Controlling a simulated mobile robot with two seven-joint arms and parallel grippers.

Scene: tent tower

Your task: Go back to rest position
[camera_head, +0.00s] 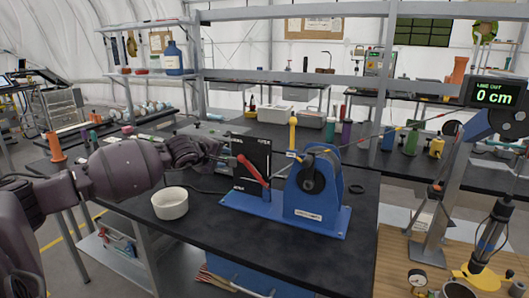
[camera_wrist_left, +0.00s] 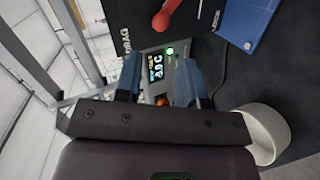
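My left arm comes in from the left, and its gripper (camera_head: 222,152) is beside the left edge of a black panel (camera_head: 250,154) on the dark workbench. In the left wrist view the two blue-grey fingers (camera_wrist_left: 158,78) stand apart with nothing clearly held between them. A small lit screen (camera_wrist_left: 155,67) and a green light (camera_wrist_left: 170,51) show beyond the gap. A red lever (camera_head: 252,171) crosses the panel's front. A blue winch-like machine (camera_head: 318,190) stands right of the panel on a blue base. My right gripper is not seen.
A white bowl (camera_head: 170,204) stands on the bench below my left forearm. A display reading 0 cm (camera_head: 495,94) hangs at the right. Shelf posts and a blue jug (camera_head: 173,59) stand behind. The bench front (camera_head: 255,255) is clear.

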